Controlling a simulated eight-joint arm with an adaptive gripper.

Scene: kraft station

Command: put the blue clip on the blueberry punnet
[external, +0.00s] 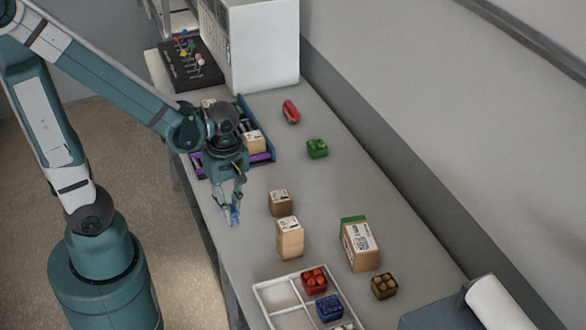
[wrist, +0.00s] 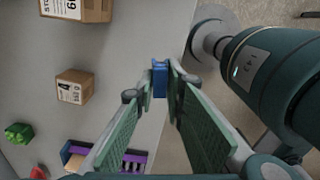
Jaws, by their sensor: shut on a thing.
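My gripper (external: 231,207) is shut on the blue clip (external: 235,217), near the front edge of the bench in the external view. In the wrist view the blue clip (wrist: 160,79) sits between my fingertips, its lower part showing between the finger pads. The blueberry punnet (external: 330,306), dark blue, stands in a compartment of the white divided tray (external: 262,299) at the bottom of the external view. My gripper is well apart from it, up and to the left. The punnet is not in the wrist view.
A red punnet (external: 314,280) shares the tray. Cardboard boxes (external: 290,238) stand between my gripper and the tray. A brown punnet (external: 384,286) is right of the tray. A green punnet (external: 317,148) and a red object (external: 291,111) lie further back. A rack (external: 181,62) holds colourful items.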

